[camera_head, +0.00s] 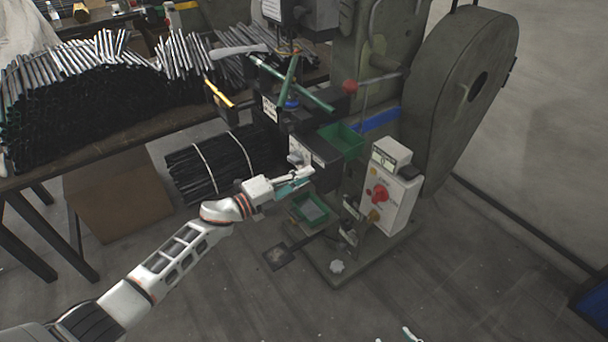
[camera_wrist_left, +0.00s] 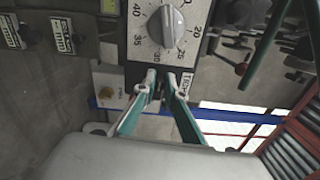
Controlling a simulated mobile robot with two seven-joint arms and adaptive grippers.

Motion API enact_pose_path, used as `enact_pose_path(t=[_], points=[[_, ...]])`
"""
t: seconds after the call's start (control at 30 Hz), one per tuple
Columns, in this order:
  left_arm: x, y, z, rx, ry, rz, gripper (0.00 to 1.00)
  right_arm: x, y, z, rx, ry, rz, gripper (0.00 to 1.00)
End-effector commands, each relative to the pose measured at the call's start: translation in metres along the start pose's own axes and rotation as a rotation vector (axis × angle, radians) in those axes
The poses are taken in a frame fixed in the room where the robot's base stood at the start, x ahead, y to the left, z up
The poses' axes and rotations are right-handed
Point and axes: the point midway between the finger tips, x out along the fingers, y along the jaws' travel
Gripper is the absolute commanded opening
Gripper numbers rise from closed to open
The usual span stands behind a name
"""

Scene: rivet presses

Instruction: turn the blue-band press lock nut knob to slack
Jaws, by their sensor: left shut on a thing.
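The press with a blue band (camera_head: 376,121) stands right of centre in the head view. My left gripper (camera_head: 306,176) reaches its front panel from the left. In the left wrist view, its teal fingers (camera_wrist_left: 161,78) come together just under a grey dial knob (camera_wrist_left: 166,25) with a number scale. They are shut on a small dark part at the panel's lower edge, likely the lock nut knob, mostly hidden between the fingertips. Of my right gripper (camera_head: 408,334), only small tips show at the bottom edge of the head view.
A green tray (camera_head: 341,139) sits on the press, and another green bin (camera_head: 310,209) is below my left gripper. A control box with a red knob (camera_head: 379,193) stands to the right. Bundled rods (camera_head: 212,167) lie behind my left arm. Open floor is in front.

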Motion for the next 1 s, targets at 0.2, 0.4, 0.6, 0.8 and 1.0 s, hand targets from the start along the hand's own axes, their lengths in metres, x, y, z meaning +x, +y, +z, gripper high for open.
enact_pose_path(t=[0.2,0.4,0.6,0.8,1.0], points=[[-0.0002,0.0007,0.0003,-0.071,0.0,0.0,0.0,-0.0012,0.0001,-0.0045,0.001,0.005,-0.002,0.4],[-0.0002,0.0015,-0.0002,-0.094,0.0,0.0,0.0,-0.0013,-0.0005,-0.0044,0.001,0.004,-0.003,0.4],[-0.0002,0.0019,-0.0003,-0.097,0.0,0.0,0.0,-0.0016,-0.001,-0.0035,0.002,0.003,-0.004,0.4],[-0.0002,0.0019,-0.0004,-0.097,0.001,0.0,0.21,-0.002,-0.0015,-0.0026,0.002,0.001,-0.004,0.4],[-0.0001,0.0018,-0.0003,-0.095,0.0,0.0,0.28,-0.0021,-0.0016,-0.0022,0.002,0.0,-0.004,0.4]])
